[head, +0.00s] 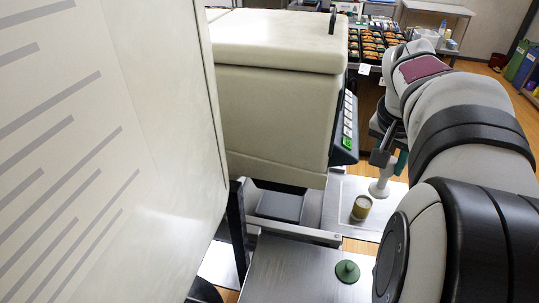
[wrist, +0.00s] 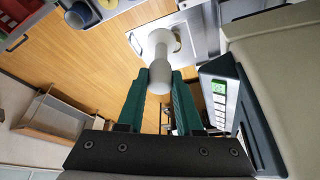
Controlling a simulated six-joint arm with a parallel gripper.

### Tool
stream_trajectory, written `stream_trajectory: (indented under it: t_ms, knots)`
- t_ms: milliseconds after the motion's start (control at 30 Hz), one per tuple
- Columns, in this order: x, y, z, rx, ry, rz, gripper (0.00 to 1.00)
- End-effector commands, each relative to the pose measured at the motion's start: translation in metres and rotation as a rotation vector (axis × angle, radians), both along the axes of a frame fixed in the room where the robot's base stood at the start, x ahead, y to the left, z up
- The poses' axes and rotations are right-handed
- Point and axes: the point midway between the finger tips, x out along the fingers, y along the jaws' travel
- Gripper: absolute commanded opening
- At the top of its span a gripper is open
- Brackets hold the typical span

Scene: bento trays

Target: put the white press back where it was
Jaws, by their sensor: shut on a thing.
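The white press (head: 379,189) has a round foot and a thin stem. It stands roughly upright at the steel table (head: 398,190) beside the beige machine; I cannot tell whether its foot touches the steel. My gripper (head: 385,157) is shut on its upper part, seen partly behind my arm in the head view. In the wrist view my gripper's green fingers (wrist: 160,82) close on either side of the white press (wrist: 159,55).
A tan-topped cup (head: 361,207) stands left of the press. A green press (head: 347,271) stands on the nearer steel surface. The beige machine (head: 275,85), with its button panel (head: 348,125), rises close on the left. Filled black trays (head: 372,45) lie far back.

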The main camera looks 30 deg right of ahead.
Motion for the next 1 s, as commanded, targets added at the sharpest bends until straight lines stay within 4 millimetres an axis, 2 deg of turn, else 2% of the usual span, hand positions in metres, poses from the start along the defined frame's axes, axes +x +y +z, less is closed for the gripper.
stream_trajectory:
  t_ms: [33,100,200,300,400,467,700,800,933,1000]
  knots:
    - [-0.014,0.002,-0.031,0.007,0.007,-0.057,0.00]
    - [-0.030,0.009,-0.071,0.007,0.007,-0.131,0.00]
    - [-0.049,0.026,-0.115,0.005,0.007,-0.211,0.00]
    - [-0.061,0.042,-0.142,0.003,0.005,-0.265,0.00]
    - [-0.065,0.051,-0.154,0.000,0.003,-0.289,0.00]
    - [-0.058,0.055,-0.161,0.000,0.005,-0.292,0.00]
    - [0.009,0.077,-0.205,0.000,0.007,-0.286,0.00]
    - [0.031,0.084,-0.218,-0.001,0.006,-0.291,0.00]
    - [0.043,0.087,-0.229,-0.001,0.005,-0.296,0.00]
    - [0.043,0.088,-0.244,0.000,0.008,-0.297,0.00]
